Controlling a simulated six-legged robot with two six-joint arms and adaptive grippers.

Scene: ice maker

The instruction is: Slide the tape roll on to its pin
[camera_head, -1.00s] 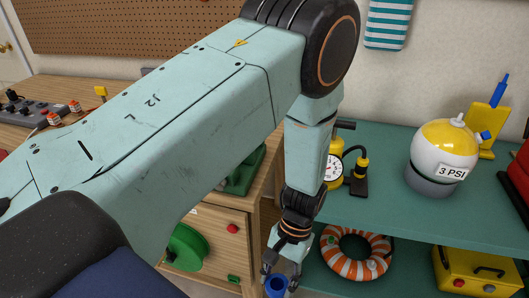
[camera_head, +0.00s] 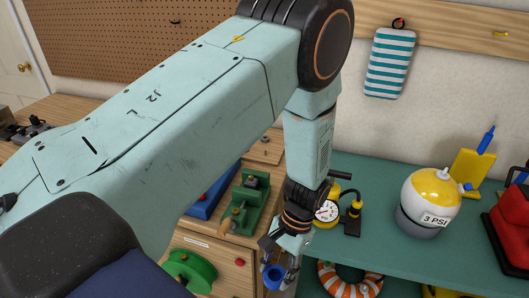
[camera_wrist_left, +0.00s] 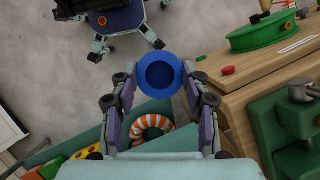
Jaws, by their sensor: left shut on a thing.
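The tape roll is a blue ring (camera_head: 270,283) with a round bore, at the bottom middle of the head view. My left gripper (camera_head: 279,262) is shut on it, with the roll between its fingertips. In the left wrist view the roll (camera_wrist_left: 160,57) shows its open bore to the camera, with the fingers (camera_wrist_left: 160,78) on either side. It hangs in the air in front of the wooden cabinet (camera_head: 215,254), apart from it. I cannot tell which part is its pin; my left arm hides much of the cabinet. My right gripper is not in view.
A green vise (camera_head: 246,198) stands on the cabinet top beside a blue block (camera_head: 208,197). A green disc (camera_head: 190,268) sticks out of the cabinet front. The teal shelf (camera_head: 375,235) holds a gauge and a white-yellow sphere (camera_head: 428,203). A striped ring (camera_head: 350,282) lies below.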

